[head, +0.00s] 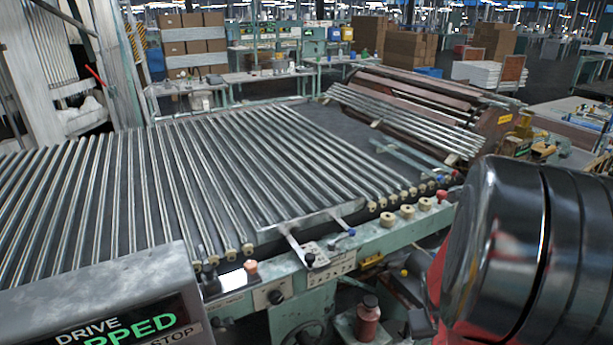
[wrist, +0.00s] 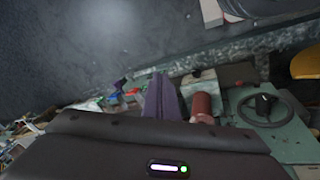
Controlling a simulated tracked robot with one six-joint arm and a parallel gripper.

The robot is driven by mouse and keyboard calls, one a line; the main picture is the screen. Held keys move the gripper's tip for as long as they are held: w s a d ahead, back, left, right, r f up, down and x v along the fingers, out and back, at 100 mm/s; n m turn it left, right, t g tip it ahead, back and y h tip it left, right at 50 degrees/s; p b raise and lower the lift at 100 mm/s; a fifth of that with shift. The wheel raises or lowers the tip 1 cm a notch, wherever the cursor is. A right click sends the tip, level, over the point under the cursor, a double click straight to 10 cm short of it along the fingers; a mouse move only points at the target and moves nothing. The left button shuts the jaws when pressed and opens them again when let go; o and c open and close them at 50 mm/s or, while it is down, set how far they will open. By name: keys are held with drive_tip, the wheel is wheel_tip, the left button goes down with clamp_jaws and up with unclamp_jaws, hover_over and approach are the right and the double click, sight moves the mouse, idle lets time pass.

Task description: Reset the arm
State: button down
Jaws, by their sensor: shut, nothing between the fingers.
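My gripper (wrist: 163,95) shows in the wrist view as narrow dark purple fingers beyond the black wrist housing. The fingers are together, with nothing seen between them. In the wrist view a red-brown bottle (wrist: 203,106) stands just right of the fingers; I cannot tell the gap in depth. In the head view a shiny dark rounded part of my arm (head: 520,255) fills the lower right, and the fingers are not visible there. The glass tubes (head: 200,170) lie side by side on the dark conveyor bed.
The bottle (head: 367,318) stands low beside the green machine frame (head: 305,275). A grey panel (head: 110,300) with green lettering blocks the lower left. More tubes (head: 405,118) lie on a sloped rack behind. A handwheel (wrist: 268,104) and yellow object (wrist: 306,62) are at right in the wrist view.

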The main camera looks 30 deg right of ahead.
drive_tip(key=w+a+r+n+t+y, duration=0.1)
drive_tip(key=w+a+r+n, duration=0.1)
drive_tip(key=a+r, duration=0.5)
drive_tip(key=w+a+r+n+t+y, duration=0.1)
drive_tip(key=a+r, duration=0.6)
drive_tip(key=a, duration=0.8)
drive_tip(key=w+a+r+n+t+y, duration=0.1)
drive_tip(key=w+a+r+n+t, duration=0.1)
drive_tip(key=a+r, duration=0.6)
drive_tip(key=a+t, duration=0.1)
drive_tip(key=a, duration=0.2)
drive_tip(key=shift+w+n, duration=0.3)
drive_tip(key=shift+w, duration=0.05)
drive_tip(key=shift+s, duration=0.1)
